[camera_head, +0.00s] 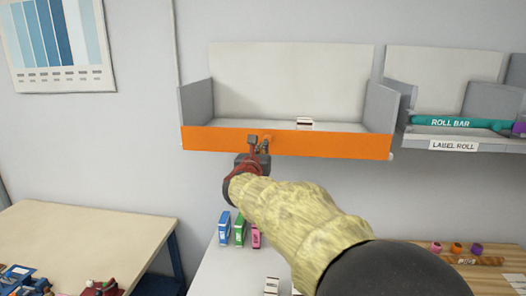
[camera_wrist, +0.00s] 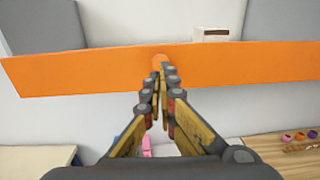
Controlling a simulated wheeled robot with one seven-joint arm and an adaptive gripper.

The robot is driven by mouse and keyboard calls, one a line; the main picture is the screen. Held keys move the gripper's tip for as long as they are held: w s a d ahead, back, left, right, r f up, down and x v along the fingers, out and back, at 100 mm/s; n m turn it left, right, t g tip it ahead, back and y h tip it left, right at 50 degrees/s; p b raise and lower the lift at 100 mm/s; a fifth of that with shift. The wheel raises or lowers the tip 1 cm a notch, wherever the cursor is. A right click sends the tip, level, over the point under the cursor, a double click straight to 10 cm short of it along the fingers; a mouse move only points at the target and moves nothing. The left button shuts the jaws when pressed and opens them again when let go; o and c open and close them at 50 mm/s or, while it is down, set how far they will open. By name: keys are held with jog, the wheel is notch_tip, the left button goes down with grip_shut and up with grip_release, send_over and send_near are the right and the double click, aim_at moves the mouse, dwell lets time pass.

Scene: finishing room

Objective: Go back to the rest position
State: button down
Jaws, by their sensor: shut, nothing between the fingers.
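My gripper (camera_head: 258,143) is at the end of my arm in its yellowish sleeve, in front of the orange front lip of a wall shelf (camera_head: 340,144). In the wrist view my gripper (camera_wrist: 161,70) has its fingertips together, with nothing between them. The tips overlap the orange lip (camera_wrist: 80,70) in the picture; I cannot tell whether they touch it. A small white box with a dark stripe (camera_head: 304,124) stands on the shelf behind the lip, and it also shows in the wrist view (camera_wrist: 211,35).
A second shelf at the right holds a teal roll (camera_head: 450,122) and a "LABEL ROLL" tag (camera_head: 454,146). Below, blue (camera_head: 224,227), green (camera_head: 240,229) and pink (camera_head: 256,236) boxes stand on a white table. A beige table (camera_head: 90,235) is at left, a wooden board (camera_head: 470,258) at right.

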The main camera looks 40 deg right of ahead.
jog(key=b+v, duration=0.1)
jog(key=v, duration=0.7)
jog(key=w+a+f+n+t+y, duration=0.3)
jog(key=w+a+f+n+y, duration=0.4)
jog(key=n, duration=0.7)
jog(key=s+a+f+n+g+y+b, duration=0.1)
jog(key=s+a+f+n+y, duration=0.15)
jog(key=a+f+n, duration=0.35)
jog(key=s+a+f+n+g+y+b, duration=0.1)
jog(key=s+a+f+n+y, duration=0.15)
jog(key=a+n, duration=0.4)
jog(key=s+a+f+n+g+b, duration=0.2)
jog(key=s+f+n+b, duration=0.3)
jog(key=s+f, duration=0.3)
jog(key=s+a+f+n+g+y+b, duration=0.1)
jog(key=s+a+f+n+g+b, duration=0.1)
jog(key=s+a+f+n+b, duration=0.3)
jog(key=s+a+f+n+g+y+b, duration=0.1)
jog(key=s+f+n+b, duration=0.4)
jog(key=s+f+n, duration=0.5)
jog(key=shift+s+a+f+g, duration=0.7)
jog(key=shift+s+a+f, duration=0.45)
jog(key=shift+s, duration=0.7)
